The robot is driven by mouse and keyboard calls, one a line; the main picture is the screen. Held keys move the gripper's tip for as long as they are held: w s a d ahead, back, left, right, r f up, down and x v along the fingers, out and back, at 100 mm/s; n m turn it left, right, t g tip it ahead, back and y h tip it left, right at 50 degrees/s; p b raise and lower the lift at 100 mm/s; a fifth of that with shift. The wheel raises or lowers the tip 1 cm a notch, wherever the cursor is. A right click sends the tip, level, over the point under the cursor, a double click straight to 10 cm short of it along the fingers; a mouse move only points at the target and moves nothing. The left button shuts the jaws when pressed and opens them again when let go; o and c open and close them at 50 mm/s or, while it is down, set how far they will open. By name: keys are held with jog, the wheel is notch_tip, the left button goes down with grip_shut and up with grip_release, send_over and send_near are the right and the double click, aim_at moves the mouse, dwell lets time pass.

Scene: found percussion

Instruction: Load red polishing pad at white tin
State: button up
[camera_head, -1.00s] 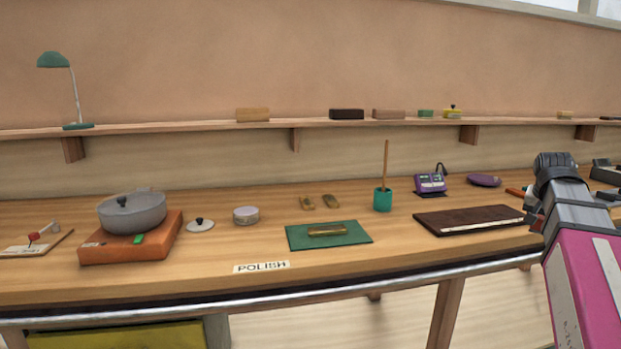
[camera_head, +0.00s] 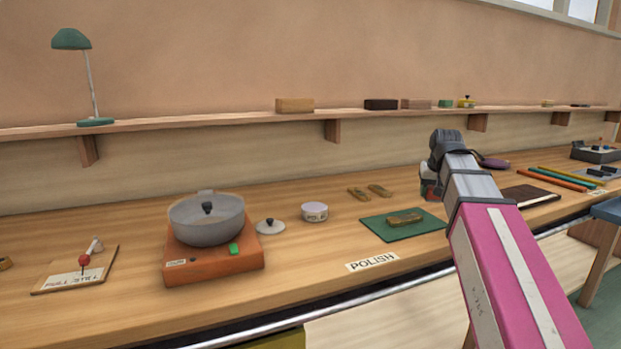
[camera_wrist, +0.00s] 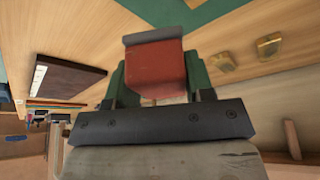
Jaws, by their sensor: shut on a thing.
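My gripper (camera_wrist: 156,72) is shut on a red block-like pad (camera_wrist: 155,72) with a grey strip along one end. The wrist view does not show the tin.
A grey pot (camera_head: 206,222) sits on an orange hot plate (camera_head: 212,263) left of the tin, with a small lid (camera_head: 270,227) between. A green mat (camera_head: 380,229) bears a brass bar (camera_head: 405,219). A POLISH label (camera_head: 372,262) lies near the front edge. A shelf (camera_head: 230,117) runs behind.

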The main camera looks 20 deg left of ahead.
jog(key=s+a+r+n+g+y, duration=0.2)
jog(key=a+n, duration=0.6)
jog(key=a, duration=1.2)
jog(key=r+n+g+y, duration=0.1)
jog(key=n+g+y, duration=0.1)
jog(key=n, duration=0.5)
send_over(310, 206)
jog(key=d, duration=0.2)
jog(key=shift+s+a+f, duration=0.1)
jog(key=shift+a+f, duration=0.05)
jog(key=shift+f, duration=1.35)
jog(key=shift+s+a+f, duration=0.1)
jog(key=shift+f, duration=1.4)
jog(key=shift+f, duration=0.5)
jog(key=shift+r, duration=0.1)
notch_tip(310, 206, up, 7)
